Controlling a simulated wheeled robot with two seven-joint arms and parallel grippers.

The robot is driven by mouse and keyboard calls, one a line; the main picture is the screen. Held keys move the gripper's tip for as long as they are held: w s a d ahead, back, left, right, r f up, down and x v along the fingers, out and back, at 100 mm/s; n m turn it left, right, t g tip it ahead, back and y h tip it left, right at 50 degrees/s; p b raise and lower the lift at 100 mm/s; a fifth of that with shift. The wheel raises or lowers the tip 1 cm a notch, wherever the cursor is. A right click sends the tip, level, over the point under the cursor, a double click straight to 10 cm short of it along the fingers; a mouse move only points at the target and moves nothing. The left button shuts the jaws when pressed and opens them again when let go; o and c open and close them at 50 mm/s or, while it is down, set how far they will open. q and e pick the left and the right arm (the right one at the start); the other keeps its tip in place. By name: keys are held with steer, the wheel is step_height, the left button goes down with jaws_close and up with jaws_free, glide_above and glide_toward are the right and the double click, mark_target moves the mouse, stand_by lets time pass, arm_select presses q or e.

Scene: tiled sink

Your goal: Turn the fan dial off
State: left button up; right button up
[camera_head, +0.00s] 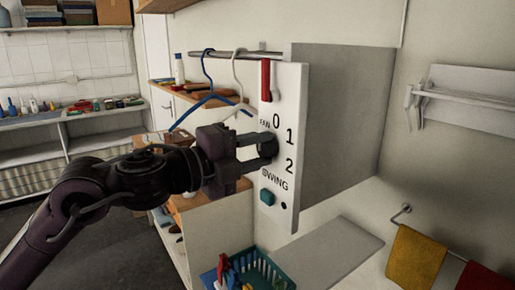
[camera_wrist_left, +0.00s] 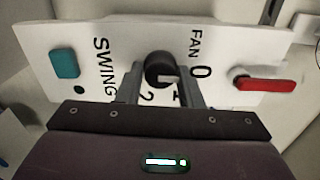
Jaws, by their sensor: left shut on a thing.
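The fan dial (camera_head: 268,146) is a round black knob on the white control panel (camera_head: 290,100), beside the numbers 0, 1 and 2. My left gripper (camera_head: 262,150) comes from the left and is shut on the dial, its fingers on either side of it. In the left wrist view the dial (camera_wrist_left: 158,68) sits between the two fingertips of my left gripper (camera_wrist_left: 160,80). A pale mark shows on its lower right part; I cannot tell exactly which number it points at. My right gripper is not in view.
A red lever (camera_head: 266,80) is above the dial, and a teal button (camera_head: 267,197) is below it near SWING. Blue and white hangers (camera_head: 208,80) hang from a rail at upper left. A teal basket (camera_head: 262,270) stands below.

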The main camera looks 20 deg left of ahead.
arm_select(q)
steer(key=shift+n, duration=0.4)
steer(key=o, duration=1)
steer(key=shift+s+a+f, duration=0.1)
steer(key=shift+s+a, duration=0.05)
steer(key=shift+a, duration=0.05)
steer(key=shift+b+v, duration=2.8)
steer(key=shift+v, duration=0.85)
